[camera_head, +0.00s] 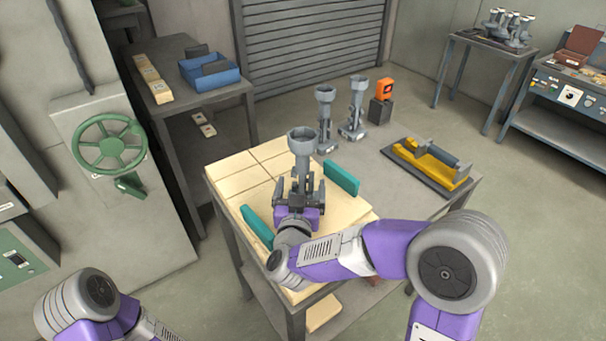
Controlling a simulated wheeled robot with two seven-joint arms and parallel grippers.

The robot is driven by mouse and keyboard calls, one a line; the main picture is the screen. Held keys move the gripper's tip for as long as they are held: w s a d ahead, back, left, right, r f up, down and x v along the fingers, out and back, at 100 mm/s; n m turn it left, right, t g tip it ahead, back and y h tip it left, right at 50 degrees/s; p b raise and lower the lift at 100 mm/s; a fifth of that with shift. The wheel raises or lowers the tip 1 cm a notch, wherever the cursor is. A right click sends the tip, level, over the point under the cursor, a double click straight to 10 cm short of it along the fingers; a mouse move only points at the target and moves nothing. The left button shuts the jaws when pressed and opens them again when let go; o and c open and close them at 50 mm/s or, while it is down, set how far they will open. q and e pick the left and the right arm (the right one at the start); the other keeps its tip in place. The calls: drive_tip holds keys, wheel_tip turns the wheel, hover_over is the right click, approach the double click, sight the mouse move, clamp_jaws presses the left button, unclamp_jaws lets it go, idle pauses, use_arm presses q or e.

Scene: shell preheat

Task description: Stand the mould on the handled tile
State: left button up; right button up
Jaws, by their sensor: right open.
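The mould (302,144) is a grey upright piece with a wide cup-shaped top. It is upright over the handled tile, a pale slab with a teal handle (341,179) on its right and another teal handle (258,226) on its left. My right gripper (299,192) is open at the mould's lower part, with its dark fingers beside it. The gripper and wrist hide the mould's foot, so its contact with the tile cannot be seen. My left arm shows at the bottom left; its gripper is out of view.
Pale tiles (241,165) cover the table's left part. Two similar grey moulds (325,112) (356,105) stand behind, near an orange device (385,88). A yellow cradle (432,160) lies at the right. A side bench holds a blue bin (210,72). Bare tabletop lies between the tiles and cradle.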

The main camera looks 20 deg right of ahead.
drive_tip(key=v, duration=0.6)
drive_tip(key=shift+s, duration=0.25)
